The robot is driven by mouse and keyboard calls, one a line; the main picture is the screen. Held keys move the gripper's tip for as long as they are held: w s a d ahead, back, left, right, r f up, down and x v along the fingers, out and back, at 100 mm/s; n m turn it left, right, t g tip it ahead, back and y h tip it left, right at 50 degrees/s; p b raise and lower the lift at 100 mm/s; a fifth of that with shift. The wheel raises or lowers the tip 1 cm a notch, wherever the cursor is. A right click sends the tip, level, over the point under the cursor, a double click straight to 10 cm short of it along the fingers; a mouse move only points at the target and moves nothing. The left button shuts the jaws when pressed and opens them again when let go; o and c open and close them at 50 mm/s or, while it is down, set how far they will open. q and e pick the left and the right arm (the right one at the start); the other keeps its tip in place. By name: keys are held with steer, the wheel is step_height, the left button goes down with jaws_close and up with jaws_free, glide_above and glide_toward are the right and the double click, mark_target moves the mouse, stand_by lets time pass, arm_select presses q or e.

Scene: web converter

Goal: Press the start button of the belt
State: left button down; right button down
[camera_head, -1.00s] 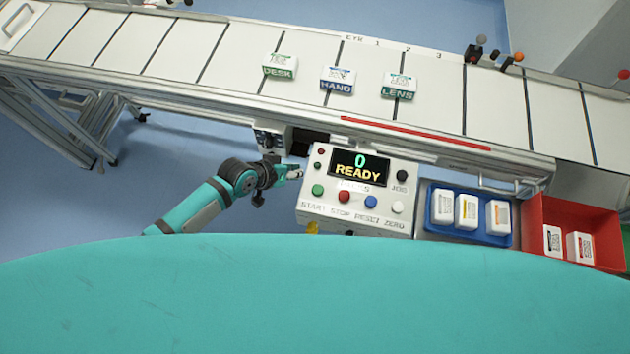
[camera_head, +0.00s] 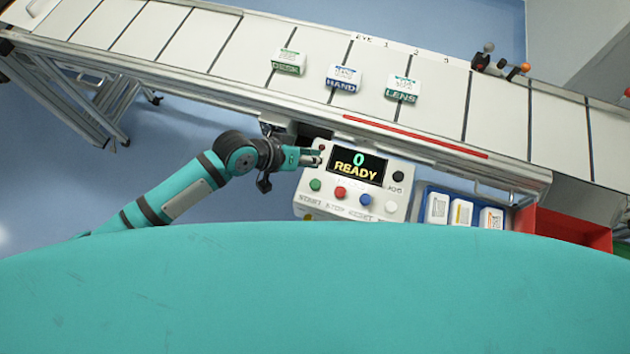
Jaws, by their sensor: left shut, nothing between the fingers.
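The control box (camera_head: 335,207) stands in front of the belt (camera_head: 240,50). Its display (camera_head: 357,166) reads "0 READY". The green button (camera_head: 315,184) above the START label is at the box's lower left, with a red button (camera_head: 340,193), a blue button (camera_head: 365,199) and a white button (camera_head: 390,207) to its right. My left gripper (camera_head: 314,157) is shut and empty at the box's upper left corner, above the green button in the picture. I cannot tell whether it touches the box. My right gripper is not in view.
Boxes marked DESK (camera_head: 288,62), HAND (camera_head: 343,78) and LENS (camera_head: 402,88) lie on the belt. A blue tray (camera_head: 420,203) with white packs and a red bin (camera_head: 562,226) stand right of the control box. My teal body fills the bottom.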

arm_select(q)
steer(key=b, duration=0.7)
glide_above(314, 181)
step_height(314, 181, down, 7)
steer(key=shift+f+b, duration=0.45)
steer(key=shift+f, duration=0.4)
stand_by(0.3)
steer(key=shift+f, duration=0.4)
